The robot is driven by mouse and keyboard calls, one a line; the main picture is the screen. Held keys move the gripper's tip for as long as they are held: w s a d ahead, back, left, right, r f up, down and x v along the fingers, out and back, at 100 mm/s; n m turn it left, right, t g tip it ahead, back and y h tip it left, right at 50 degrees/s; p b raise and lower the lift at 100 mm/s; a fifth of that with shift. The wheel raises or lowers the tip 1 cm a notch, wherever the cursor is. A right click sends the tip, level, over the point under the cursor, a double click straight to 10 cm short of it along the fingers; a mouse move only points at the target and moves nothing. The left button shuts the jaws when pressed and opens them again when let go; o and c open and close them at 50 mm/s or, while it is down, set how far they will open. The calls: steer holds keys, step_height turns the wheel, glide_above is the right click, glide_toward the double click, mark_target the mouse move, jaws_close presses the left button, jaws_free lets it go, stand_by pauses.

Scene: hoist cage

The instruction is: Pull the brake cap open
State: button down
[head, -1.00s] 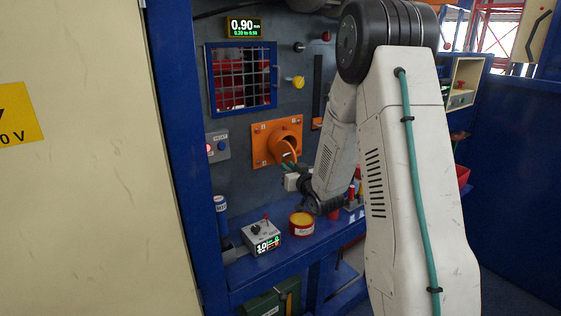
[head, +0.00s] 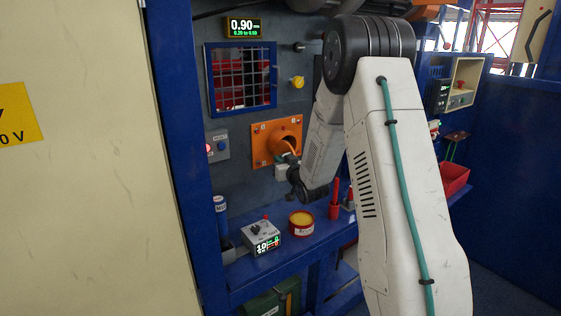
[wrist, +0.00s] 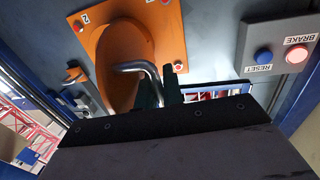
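The orange brake cap (wrist: 122,62) is a round piece on an orange mounting plate (wrist: 170,17), with a bent metal handle (wrist: 130,67) across it. In the head view the cap (head: 284,143) sits on the panel below the mesh window, partly hidden by my wrist. My gripper (wrist: 160,88) is at the handle, with one dark green finger on each side of the bar. The fingers are close together and look shut on it, though the contact is partly hidden. I cannot tell how far the cap stands off its plate.
A grey box with brake lamp and blue reset button (wrist: 277,50) is beside the plate. On the blue shelf (head: 330,228) below stand a yellow-topped red tin (head: 301,222), a grey display box (head: 262,240) and a red tool (head: 334,200). A mesh window (head: 240,77) is above.

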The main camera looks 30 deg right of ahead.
steer(key=shift+w+a, duration=0.2)
steer(key=shift+a, duration=0.3)
steer(key=shift+w+a, duration=0.15)
steer(key=shift+a, duration=0.3)
steer(key=c, duration=1.8)
jaws_free()
steer(key=s, duration=0.5)
steer(key=s+a, duration=0.1)
steer(key=s, duration=0.1)
steer(key=shift+s, duration=0.35)
